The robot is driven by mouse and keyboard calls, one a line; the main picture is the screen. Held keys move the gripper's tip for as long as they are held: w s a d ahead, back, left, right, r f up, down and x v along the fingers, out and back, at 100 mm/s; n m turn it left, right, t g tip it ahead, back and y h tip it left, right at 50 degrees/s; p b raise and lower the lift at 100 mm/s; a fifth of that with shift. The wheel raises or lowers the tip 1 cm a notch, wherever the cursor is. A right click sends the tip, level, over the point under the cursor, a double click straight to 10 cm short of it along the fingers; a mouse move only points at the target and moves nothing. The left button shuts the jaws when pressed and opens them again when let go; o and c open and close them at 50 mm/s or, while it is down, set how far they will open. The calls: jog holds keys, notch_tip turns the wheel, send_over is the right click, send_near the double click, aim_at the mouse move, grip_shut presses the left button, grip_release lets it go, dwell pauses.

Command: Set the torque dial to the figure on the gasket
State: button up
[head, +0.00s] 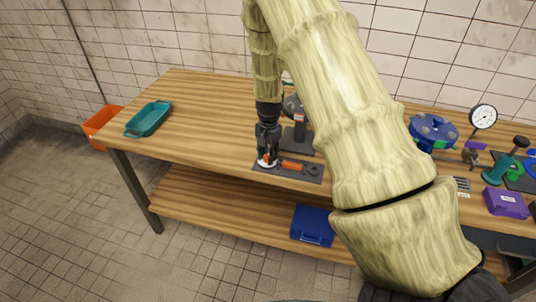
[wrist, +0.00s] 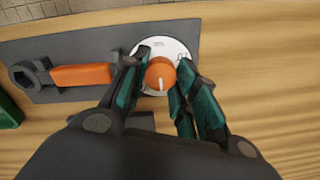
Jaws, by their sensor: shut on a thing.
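The torque dial shows in the wrist view as an orange knob (wrist: 160,75) with a white pointer line, on a white round scale plate (wrist: 178,47). The pointer points toward the bottom of that view. Part of a figure shows at the plate's upper right, but most marks are hidden by my fingers or too small to read. My gripper (wrist: 158,82) is shut on the knob, one teal finger on each side. In the head view my gripper (head: 267,157) points down at the dial at the mat's left end. I cannot make out a gasket or its figure.
An orange-handled wrench (wrist: 80,76) lies on the dark mat (head: 260,162) beside the dial. A teal tray (head: 148,119) stands at the table's left end. A blue flanged part (head: 433,131), a pressure gauge (head: 483,117) and a purple box (head: 506,203) stand at the right.

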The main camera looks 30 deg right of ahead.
jog(key=o, duration=1)
jog(key=shift+o, duration=0.2)
jog(key=shift+r, duration=0.15)
notch_tip(320, 180, up, 12)
jog(key=shift+s, duration=0.15)
jog(key=shift+d, duration=0.1)
